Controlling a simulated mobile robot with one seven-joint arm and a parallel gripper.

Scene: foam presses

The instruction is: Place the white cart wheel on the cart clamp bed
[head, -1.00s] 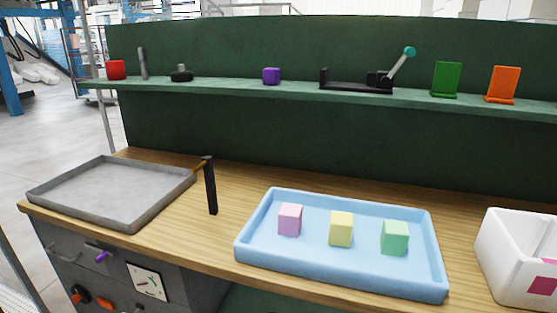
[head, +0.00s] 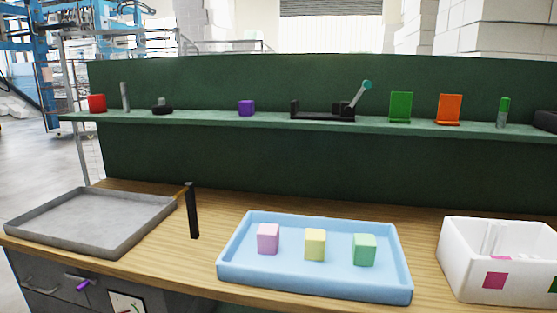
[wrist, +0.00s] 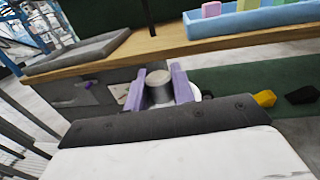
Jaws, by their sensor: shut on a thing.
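My gripper (wrist: 160,88) shows in the wrist view, its two purple fingers shut on a pale grey-white round piece (wrist: 159,86). A white rim shows just right of the fingers. This looks like the white cart wheel, but its lower part is hidden. The wheel is in the air in front of the workbench, apart from the bench top. The head view does not show my gripper. A black clamp fixture (head: 322,116) with a teal-tipped lever stands on the green shelf; I cannot tell whether it is the cart clamp bed.
The wooden bench (head: 150,252) carries a grey tray (head: 65,243), a black post (head: 193,212), a blue tray (head: 315,285) with three blocks, and a white bin (head: 465,265). The shelf (head: 220,124) holds several small items. In the wrist view a yellow piece (wrist: 265,98) lies right of my gripper.

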